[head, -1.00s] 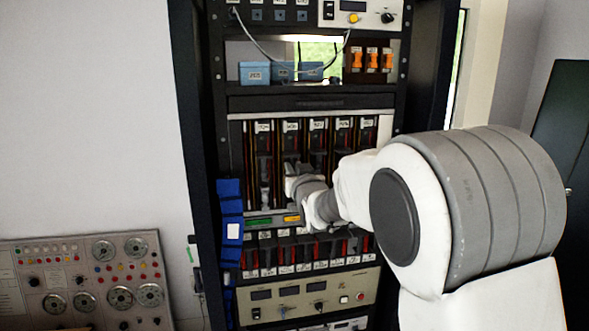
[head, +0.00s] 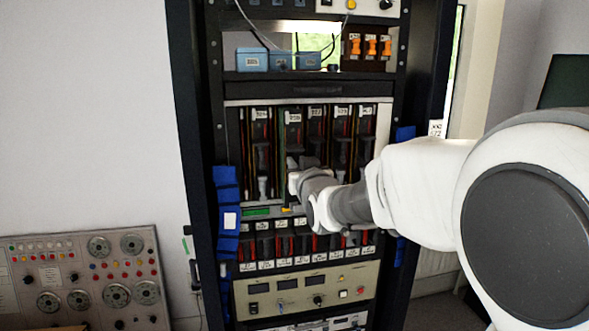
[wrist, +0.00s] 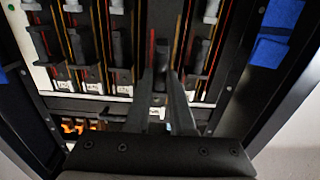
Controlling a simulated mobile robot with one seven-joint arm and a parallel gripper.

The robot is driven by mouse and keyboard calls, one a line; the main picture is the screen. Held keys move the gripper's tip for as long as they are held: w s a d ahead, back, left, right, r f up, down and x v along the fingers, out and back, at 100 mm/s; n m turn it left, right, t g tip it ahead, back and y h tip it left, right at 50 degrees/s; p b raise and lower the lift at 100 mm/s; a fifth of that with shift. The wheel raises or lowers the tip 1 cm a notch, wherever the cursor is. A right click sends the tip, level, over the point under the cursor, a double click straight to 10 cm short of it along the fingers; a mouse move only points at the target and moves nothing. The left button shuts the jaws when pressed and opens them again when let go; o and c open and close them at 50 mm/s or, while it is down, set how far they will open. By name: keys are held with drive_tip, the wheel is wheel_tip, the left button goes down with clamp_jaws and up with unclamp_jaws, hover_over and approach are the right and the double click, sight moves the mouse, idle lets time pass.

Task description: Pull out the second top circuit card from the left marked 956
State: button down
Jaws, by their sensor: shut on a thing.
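The second top circuit card from the left (head: 293,136) sits in the upper row of the rack. It stands forward of its neighbours, and a green edge shows on its left side. Its white label is too small to read surely. My gripper (head: 292,170) is at the card's lower front, shut on its handle. In the wrist view, which is turned over, the fingers of my gripper (wrist: 168,75) close on the same dark card (wrist: 163,22). The leftmost top card (head: 261,140) stays in its slot beside it. The fingers partly hide the handle.
Other top cards (head: 340,135) stand close to the right. A lower row of cards (head: 300,245) and an instrument panel (head: 305,290) lie below. Blue boxes (head: 280,62) sit on the shelf above. A blue strip (head: 228,210) hangs at the rack's left post.

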drive_tip(key=shift+b+v, duration=0.75)
drive_tip(key=shift+v, duration=1.35)
drive_tip(key=c, duration=0.8)
unclamp_jaws()
drive_tip(key=b+v, duration=0.2)
drive_tip(key=v, duration=1.5)
drive_tip(key=shift+s+r, duration=0.1)
drive_tip(key=shift+s, duration=0.1)
